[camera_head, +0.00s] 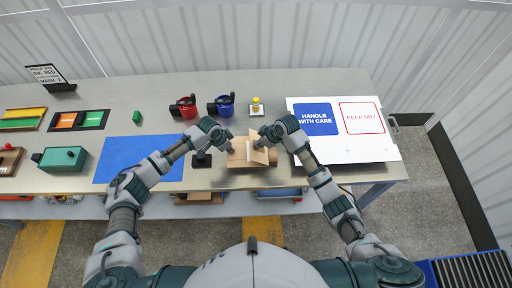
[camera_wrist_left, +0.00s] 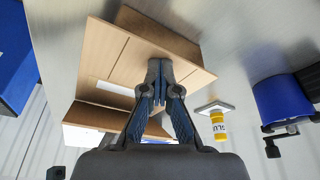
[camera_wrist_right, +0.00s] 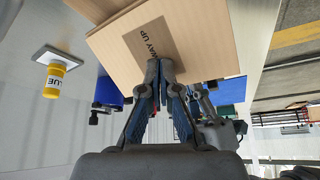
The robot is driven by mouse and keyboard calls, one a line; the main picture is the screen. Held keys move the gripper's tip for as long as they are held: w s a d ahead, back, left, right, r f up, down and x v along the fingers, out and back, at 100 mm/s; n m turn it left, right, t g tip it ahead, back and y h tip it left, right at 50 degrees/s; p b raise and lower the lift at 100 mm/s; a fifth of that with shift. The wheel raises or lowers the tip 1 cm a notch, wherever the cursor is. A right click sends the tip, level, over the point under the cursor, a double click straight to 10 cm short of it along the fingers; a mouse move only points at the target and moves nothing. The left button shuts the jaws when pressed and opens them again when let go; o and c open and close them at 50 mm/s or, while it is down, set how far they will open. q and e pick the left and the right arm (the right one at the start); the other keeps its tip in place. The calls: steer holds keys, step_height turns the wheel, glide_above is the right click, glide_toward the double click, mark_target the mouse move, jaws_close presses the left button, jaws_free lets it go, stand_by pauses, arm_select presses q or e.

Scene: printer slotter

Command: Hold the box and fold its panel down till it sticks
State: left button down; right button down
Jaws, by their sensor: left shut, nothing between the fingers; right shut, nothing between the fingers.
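The brown cardboard box (camera_head: 240,160) sits at the front edge of the table, between my two grippers. One tan panel (camera_head: 259,149) stands up, tilted, on its right side. In the right wrist view a panel (camera_wrist_right: 120,50) bears a dark label ending in "WAY UP". In the left wrist view a panel (camera_wrist_left: 112,58) carries a pale strip. My left gripper (camera_head: 229,149) is shut and empty, its tips against or very near the box's left part. My right gripper (camera_head: 263,141) is shut and empty, its tips at the labelled panel; contact is unclear.
A yellow glue bottle (camera_head: 256,103) stands on a small plate behind the box. A blue mat (camera_head: 135,158) lies left, and a white sign board (camera_head: 345,130) lies right.

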arm_select(q)
steer(key=shift+s+a+f, duration=0.1)
steer(key=shift+f, duration=0.15)
arm_select(e)
steer(key=shift+f, duration=0.1)
steer(key=shift+a+f, duration=0.4)
steer(key=shift+f, duration=0.05)
steer(key=shift+a+f, duration=0.25)
steer(key=shift+f, duration=0.5)
steer(key=shift+a+f, duration=0.1)
steer(key=shift+f, duration=0.25)
stand_by(1.4)
steer(key=shift+r, duration=3.55)
